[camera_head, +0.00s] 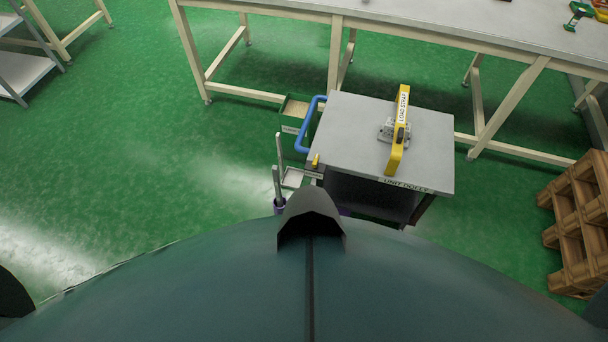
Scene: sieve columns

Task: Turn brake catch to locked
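A dolly (345,122) with a grey top and a "UNIT DOLLY" label stands ahead of me. A small yellow piece (315,160) at its left front corner looks like the brake catch. It is too small to tell which way it is turned, and any marking on it is unreadable. Slim grey uprights with a purple base (279,206), left of the dolly, look like part of my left gripper, apart from the yellow piece. Its opening cannot be judged. A trace of purple shows beside my head, but no fingers of my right gripper show.
A yellow "LOAD STRAP" bar (397,145) lies across a metal bracket on the dolly top. A long workbench (400,12) stands behind, wooden pallets (578,215) at right.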

